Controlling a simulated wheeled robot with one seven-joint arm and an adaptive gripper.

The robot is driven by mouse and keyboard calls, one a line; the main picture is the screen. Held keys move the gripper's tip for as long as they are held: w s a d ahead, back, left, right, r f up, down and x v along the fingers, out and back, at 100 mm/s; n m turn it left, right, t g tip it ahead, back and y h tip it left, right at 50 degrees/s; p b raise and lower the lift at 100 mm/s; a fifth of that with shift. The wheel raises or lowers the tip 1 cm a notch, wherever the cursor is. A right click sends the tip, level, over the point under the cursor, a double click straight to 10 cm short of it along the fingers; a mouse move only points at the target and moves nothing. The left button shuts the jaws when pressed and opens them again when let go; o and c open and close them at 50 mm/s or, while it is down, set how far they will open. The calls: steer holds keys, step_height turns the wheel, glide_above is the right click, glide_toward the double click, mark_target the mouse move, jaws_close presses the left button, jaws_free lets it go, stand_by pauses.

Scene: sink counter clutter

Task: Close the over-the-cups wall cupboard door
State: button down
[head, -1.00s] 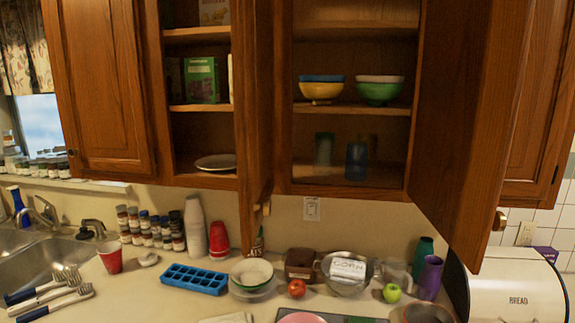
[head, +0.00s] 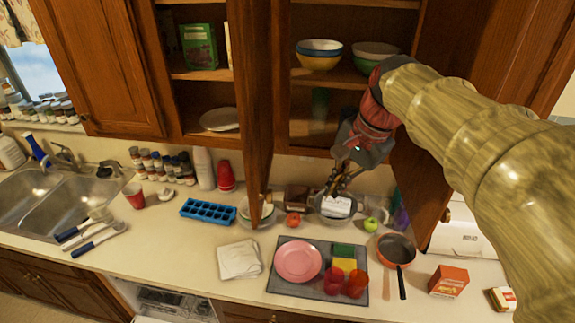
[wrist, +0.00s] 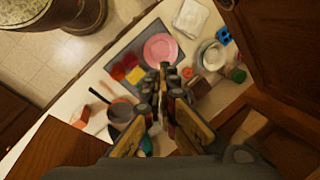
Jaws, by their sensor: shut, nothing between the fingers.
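The left wall cupboard stands above the stacked white cups (head: 202,168) and red cups (head: 225,175); a green box and a plate show inside. A wooden door (head: 257,120) stands open, nearly edge-on, at that cupboard's right side. The bowl cupboard to its right is open too, its door (head: 418,190) swung out and partly hidden behind my arm. My gripper (head: 337,187) is shut and empty, pointing down between the two open doors, apart from the edge-on door. Its closed fingers also show in the wrist view (wrist: 168,72).
Below lie a white-labelled container (head: 337,206), a green apple (head: 371,224), a red apple (head: 293,220) and a pink plate (head: 297,261) on a dark mat. A pan (head: 396,250) and a red box (head: 448,281) stand right.

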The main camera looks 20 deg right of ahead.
steer(key=a+r+m+g+y, duration=0.1)
steer(key=a+r+m+y, duration=0.15)
steer(key=r+m, duration=0.7)
steer(key=w+a+f+p, duration=0.1)
steer(key=w+a+f, duration=0.2)
steer(key=a+f, duration=0.5)
steer(key=shift+f, duration=1.15)
